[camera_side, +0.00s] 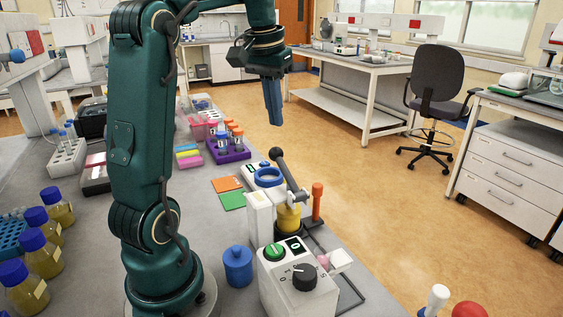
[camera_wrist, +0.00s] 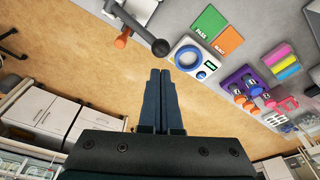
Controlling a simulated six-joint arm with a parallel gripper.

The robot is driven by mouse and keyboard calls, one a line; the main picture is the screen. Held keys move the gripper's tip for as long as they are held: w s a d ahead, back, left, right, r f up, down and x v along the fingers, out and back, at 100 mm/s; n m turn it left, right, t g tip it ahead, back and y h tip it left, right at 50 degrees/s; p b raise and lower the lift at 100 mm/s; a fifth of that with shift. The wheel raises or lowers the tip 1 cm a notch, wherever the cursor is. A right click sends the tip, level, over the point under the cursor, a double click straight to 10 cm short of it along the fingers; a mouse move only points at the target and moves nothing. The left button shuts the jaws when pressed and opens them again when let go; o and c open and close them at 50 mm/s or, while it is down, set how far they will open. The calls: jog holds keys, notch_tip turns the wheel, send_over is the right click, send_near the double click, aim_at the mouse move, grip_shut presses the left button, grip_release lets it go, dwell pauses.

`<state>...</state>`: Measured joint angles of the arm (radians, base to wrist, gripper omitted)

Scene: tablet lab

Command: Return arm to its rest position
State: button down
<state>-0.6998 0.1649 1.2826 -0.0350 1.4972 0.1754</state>
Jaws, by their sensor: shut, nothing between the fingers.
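My gripper (camera_side: 273,101) hangs high in the side view, pointing down, with its blue-grey fingers together and nothing between them. In the wrist view my gripper (camera_wrist: 160,76) shows both fingers side by side, closed. It is above and beyond the bench (camera_side: 218,283), clear of everything on it. Below it stands a machine with a dark lever with a ball end (camera_side: 276,155). The lever's ball also shows in the wrist view (camera_wrist: 160,47). A white device with a blue ring (camera_side: 267,177) sits behind the lever.
A control box (camera_side: 302,291) with a green button and black knob is at the front. A blue jar (camera_side: 238,264), orange and green cards (camera_side: 231,201), a purple tube rack (camera_side: 228,152) and blue-capped bottles (camera_side: 43,254) stand on the bench. Open floor lies to the right.

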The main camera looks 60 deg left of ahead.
jog(key=shift+r, duration=0.8)
jog(key=shift+w+d+r, duration=0.1)
jog(key=shift+d, duration=0.2)
jog(key=s+d+m+t, duration=0.2)
jog(key=s+d+m, duration=0.2)
jog(key=d, duration=0.9)
jog(key=s+d+f, duration=0.2)
jog(key=f, duration=0.1)
jog(key=s+d+f+m+t, duration=0.1)
jog(key=s+f, duration=0.1)
jog(key=f, duration=0.1)
jog(key=s+d+f+m+h, duration=0.1)
jog(key=s+d+f, duration=0.1)
jog(key=f, duration=0.1)
jog(key=shift+s+d+f, duration=0.15)
jog(key=shift+d+f, duration=0.15)
jog(key=shift+w+t, duration=0.3)
